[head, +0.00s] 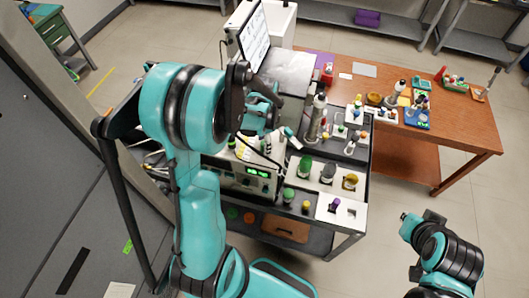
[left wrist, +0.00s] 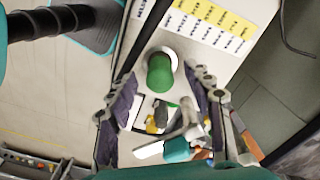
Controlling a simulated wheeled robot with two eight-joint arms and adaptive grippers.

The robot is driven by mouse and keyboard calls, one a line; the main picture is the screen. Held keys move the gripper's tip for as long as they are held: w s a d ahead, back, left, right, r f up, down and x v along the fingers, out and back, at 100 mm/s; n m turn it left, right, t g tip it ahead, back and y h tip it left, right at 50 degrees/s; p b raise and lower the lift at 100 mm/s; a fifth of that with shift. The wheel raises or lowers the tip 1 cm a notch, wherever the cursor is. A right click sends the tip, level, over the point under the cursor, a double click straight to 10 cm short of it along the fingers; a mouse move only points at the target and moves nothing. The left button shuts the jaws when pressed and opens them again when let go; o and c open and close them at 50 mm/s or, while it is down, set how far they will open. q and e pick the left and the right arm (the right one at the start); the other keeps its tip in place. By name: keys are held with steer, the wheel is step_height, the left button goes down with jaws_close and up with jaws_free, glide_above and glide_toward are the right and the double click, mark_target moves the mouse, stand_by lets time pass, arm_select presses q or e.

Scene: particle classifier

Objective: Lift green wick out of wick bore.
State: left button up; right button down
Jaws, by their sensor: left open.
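In the left wrist view a green wick (left wrist: 160,74) stands in a round, white-rimmed bore (left wrist: 171,53) in a pale panel. My left gripper (left wrist: 163,82) is open, with one finger on each side of the wick and visible gaps between. It looks empty. In the head view my left gripper (head: 268,138) is over the instrument at the cart's back left. My arm partly hides it, and I cannot make out the wick there. My right arm's end (head: 408,218) is at the lower right, away from the cart; its fingers are too small to read.
A black cable crosses near my left gripper. Printed labels (left wrist: 215,20) lie beside the bore. A wooden table (head: 450,130) with small items stands right. Floor before the table is clear.

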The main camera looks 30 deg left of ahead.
arm_select(q)
step_height(320, 180, down, 2)
steer(key=shift+f, duration=0.1)
jaws_close()
